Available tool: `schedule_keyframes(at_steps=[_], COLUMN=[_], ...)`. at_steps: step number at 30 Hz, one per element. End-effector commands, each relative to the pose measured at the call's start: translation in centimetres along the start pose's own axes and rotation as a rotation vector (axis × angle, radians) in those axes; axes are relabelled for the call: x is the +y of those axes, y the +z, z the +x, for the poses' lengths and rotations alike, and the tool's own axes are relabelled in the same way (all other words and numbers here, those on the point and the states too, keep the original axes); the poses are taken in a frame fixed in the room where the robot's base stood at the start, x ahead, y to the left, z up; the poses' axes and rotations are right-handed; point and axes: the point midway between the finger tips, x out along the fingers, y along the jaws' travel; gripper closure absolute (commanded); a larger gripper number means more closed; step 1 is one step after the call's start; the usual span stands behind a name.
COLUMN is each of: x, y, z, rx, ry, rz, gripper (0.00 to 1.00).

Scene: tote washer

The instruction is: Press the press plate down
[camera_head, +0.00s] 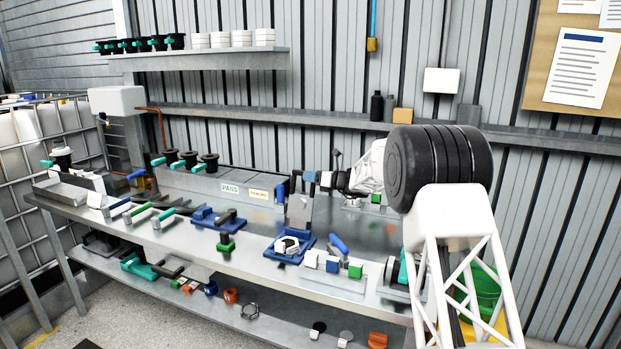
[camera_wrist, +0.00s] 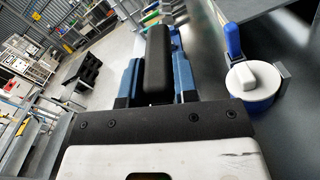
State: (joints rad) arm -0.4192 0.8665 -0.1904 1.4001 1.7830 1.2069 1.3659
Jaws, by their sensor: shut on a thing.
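My gripper (camera_wrist: 157,80) has its two blue fingers on either side of a black rounded bar (camera_wrist: 158,62) and is shut on it. In the head view my gripper (camera_head: 300,184) is above the middle of the bench, at the top of an upright grey plate (camera_head: 299,212). The plate stands at the back of a blue base (camera_head: 269,251) with a white angular part (camera_head: 287,245) on it. I cannot tell which piece is the press plate, or whether the bar belongs to it. The bar is too small to make out in the head view.
A white round part (camera_wrist: 252,85) with a blue handle (camera_wrist: 232,40) is close beside my gripper in the wrist view.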

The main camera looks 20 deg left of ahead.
Motion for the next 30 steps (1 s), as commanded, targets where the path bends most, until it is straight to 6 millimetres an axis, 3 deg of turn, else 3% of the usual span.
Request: schedule_keyframes(at_steps=[11,30], x=[1.9,8.6], y=[0.0,-1.7], z=[-0.1,-0.1], rx=[0.0,-0.001], ry=[0.0,0.0], rz=[-0.093,-0.443], gripper=[1.0,1.0])
